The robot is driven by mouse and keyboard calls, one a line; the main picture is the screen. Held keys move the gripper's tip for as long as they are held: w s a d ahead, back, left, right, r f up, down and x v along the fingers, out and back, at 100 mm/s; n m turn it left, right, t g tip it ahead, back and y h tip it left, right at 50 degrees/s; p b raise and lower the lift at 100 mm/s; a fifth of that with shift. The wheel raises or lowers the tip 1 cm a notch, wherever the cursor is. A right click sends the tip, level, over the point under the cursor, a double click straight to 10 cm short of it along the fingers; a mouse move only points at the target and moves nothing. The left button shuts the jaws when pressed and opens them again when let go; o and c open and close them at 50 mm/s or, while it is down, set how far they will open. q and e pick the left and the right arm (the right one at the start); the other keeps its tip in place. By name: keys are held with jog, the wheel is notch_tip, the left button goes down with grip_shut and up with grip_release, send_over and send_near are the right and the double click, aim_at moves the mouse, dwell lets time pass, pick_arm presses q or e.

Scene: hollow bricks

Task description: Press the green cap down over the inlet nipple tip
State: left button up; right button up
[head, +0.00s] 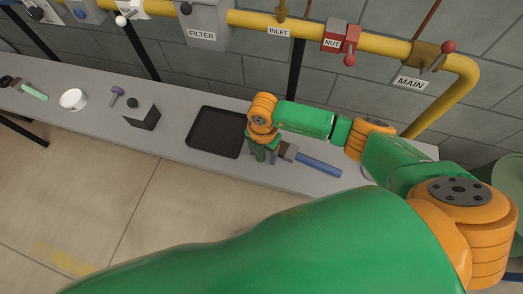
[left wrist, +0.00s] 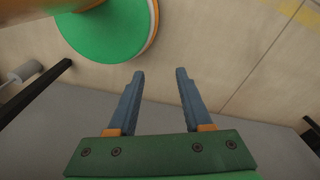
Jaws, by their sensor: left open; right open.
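I cannot make out a green cap in either view. The INLET label (head: 279,31) hangs on the yellow pipe, and a small brass fitting (head: 281,13) stands on the pipe above it. Whether this fitting is the nipple tip, I cannot tell. My right gripper (head: 263,156) points down over the bench, just right of the black tray; its fingers are small and partly hidden by the wrist. My left gripper (left wrist: 160,76) is open and empty in the left wrist view, with bare floor beyond its fingers.
A blue-handled tool (head: 318,165) lies beside my right gripper. The grey bench also bears a black tray (head: 191,140), a dark block (head: 142,115), a purple-headed tool (head: 116,94), a white cup (head: 72,99) and a green-handled tool (head: 34,92). The yellow pipe (head: 385,46) runs behind the bench.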

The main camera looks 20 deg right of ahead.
jog(key=shift+w+f, duration=0.45)
jog(key=shift+w, duration=0.3)
jog(key=shift+c, duration=0.9)
jog(key=shift+s+r, duration=0.15)
jog(key=shift+s, duration=0.15)
grip_shut()
pick_arm(q)
jog(key=shift+w, duration=0.85)
pick_arm(e)
jog(key=shift+w, duration=0.1)
